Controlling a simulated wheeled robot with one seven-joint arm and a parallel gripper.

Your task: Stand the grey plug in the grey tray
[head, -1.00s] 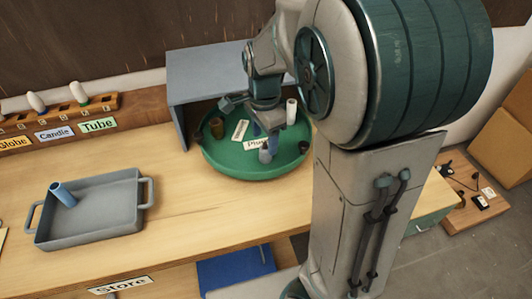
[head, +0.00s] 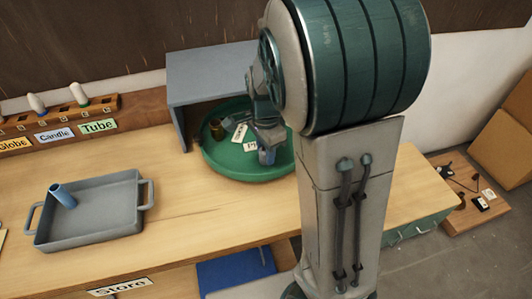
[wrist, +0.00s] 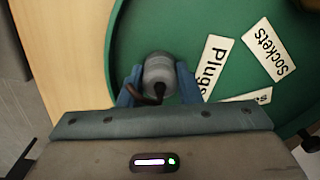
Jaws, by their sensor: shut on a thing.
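The grey plug (wrist: 160,72) stands on the green round tray with a dark cord at its near end in the wrist view. My gripper (wrist: 158,88) is shut on it, one blue finger at each side. In the head view my gripper (head: 267,155) is low over the right part of the green tray, and the plug is mostly hidden there. The grey tray (head: 112,205) with two handles sits on the bench at the left.
The green round tray (head: 225,163) holds label cards, including Plugs (wrist: 211,65) and Sockets (wrist: 268,48), and a brown cup (head: 217,129). A grey box shelf (head: 210,73) overhangs its back. Bench top between the trays is clear.

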